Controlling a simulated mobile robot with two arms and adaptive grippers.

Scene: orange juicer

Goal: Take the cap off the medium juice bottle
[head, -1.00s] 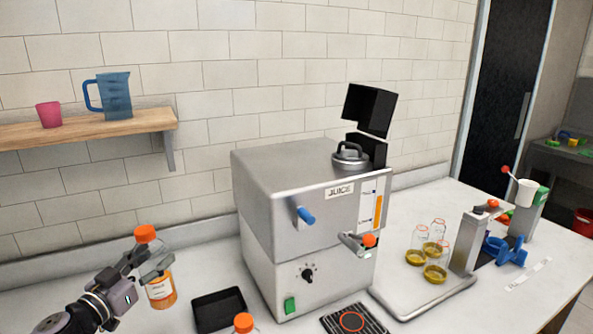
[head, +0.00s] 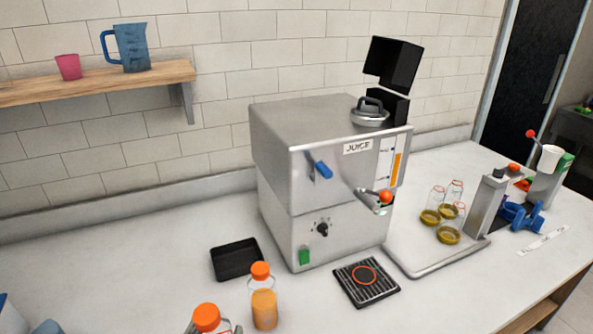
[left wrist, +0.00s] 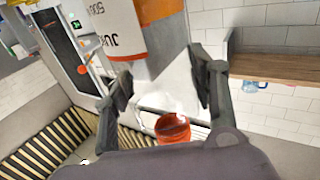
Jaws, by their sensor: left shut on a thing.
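A juice bottle with an orange cap (head: 206,317) is at the bottom edge of the head view, mostly cut off below the cap. My left gripper (head: 214,328) shows there only as finger parts beside the bottle. In the left wrist view, my left gripper (left wrist: 160,86) is shut around the bottle, whose white label (left wrist: 112,28) and orange juice (left wrist: 155,10) show beyond the fingers. An orange cap (left wrist: 172,128) shows below the fingers, close to the palm. In the head view the cap sits on the bottle. My right gripper is not in view.
A smaller-looking capped juice bottle (head: 264,308) stands just right of the held one. A black tray (head: 237,260) lies behind it, left of the steel juicer (head: 300,160). A black drip grate (head: 366,283) lies in front of the juicer. The counter's left side is mostly clear.

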